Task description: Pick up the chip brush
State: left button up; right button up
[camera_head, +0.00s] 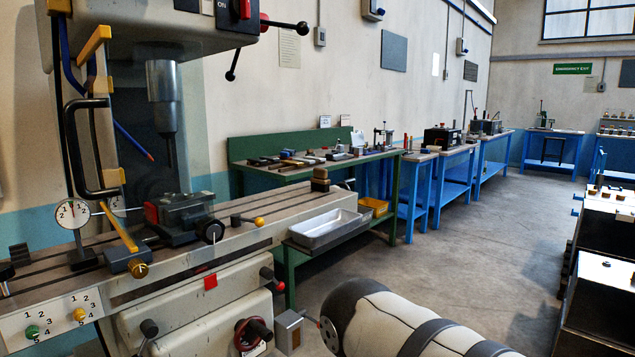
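I cannot make out the chip brush with certainty. A small brown, block-like thing (320,179) stands at the right end of the milling machine's table (285,220). It has a lighter top piece over a darker part, but it is too small to tell whether it is a brush. More small tools lie on the green workbench (262,178) behind, too small to name. A white and dark grey link of one of my arms crosses the bottom middle. Neither of my grippers is in view.
The milling machine fills the left side, with a vise (182,216) under its spindle (163,95). Blue benches (412,190) line the wall. Dark cabinets (598,300) stand at right. The floor (480,235) between is clear.

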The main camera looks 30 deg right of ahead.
aim_at(319, 183)
jog(key=i+l+u, duration=0.15)
jog(key=l, duration=1.05)
jog(key=i+l+u, duration=0.2)
jog(key=l, duration=1)
jog(key=k, duration=0.15)
